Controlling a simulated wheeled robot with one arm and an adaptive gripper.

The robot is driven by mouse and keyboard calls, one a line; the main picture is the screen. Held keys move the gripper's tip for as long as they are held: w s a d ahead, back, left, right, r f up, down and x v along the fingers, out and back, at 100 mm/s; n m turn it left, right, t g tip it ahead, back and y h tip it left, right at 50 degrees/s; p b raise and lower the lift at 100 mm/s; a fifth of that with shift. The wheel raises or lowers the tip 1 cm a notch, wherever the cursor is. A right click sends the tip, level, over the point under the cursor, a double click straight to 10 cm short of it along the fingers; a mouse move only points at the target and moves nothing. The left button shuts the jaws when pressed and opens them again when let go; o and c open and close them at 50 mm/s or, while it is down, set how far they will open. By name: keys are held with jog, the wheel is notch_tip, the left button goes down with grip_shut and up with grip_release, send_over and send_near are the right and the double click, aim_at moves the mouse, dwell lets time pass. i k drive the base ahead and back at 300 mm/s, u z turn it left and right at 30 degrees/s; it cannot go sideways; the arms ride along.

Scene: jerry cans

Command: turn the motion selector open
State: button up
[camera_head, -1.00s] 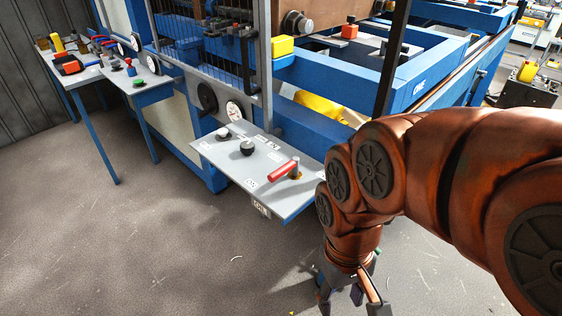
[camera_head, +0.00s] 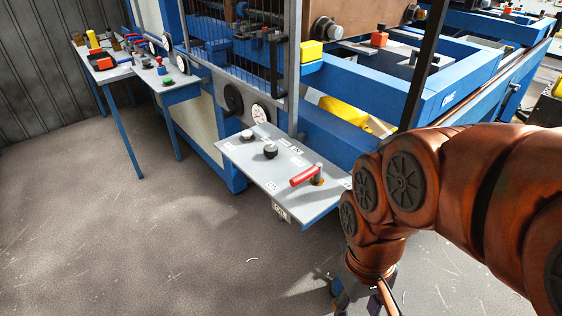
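A grey control panel (camera_head: 247,165) juts out from the blue machine in the middle of the view. It carries a red lever handle (camera_head: 304,177) on a brass-coloured base near its right end, a black knob (camera_head: 270,151) and a pale-topped knob (camera_head: 247,135). Its labels are too small to read, so I cannot tell which control is the motion selector. My gripper (camera_head: 362,305) hangs below and right of the panel, apart from it. The bottom edge cuts off its fingers, so their opening is hidden.
The blue machine frame (camera_head: 390,102) stands behind the panel, with round gauges (camera_head: 260,114) and a wire guard (camera_head: 222,45). A side table (camera_head: 118,73) with tools stands at the left. The grey floor (camera_head: 130,245) in front is clear.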

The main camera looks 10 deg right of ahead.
aim_at(270, 151)
jog(key=k, duration=0.6)
jog(key=u, duration=0.55)
jog(key=i, duration=1.35)
jog(key=u, duration=0.45)
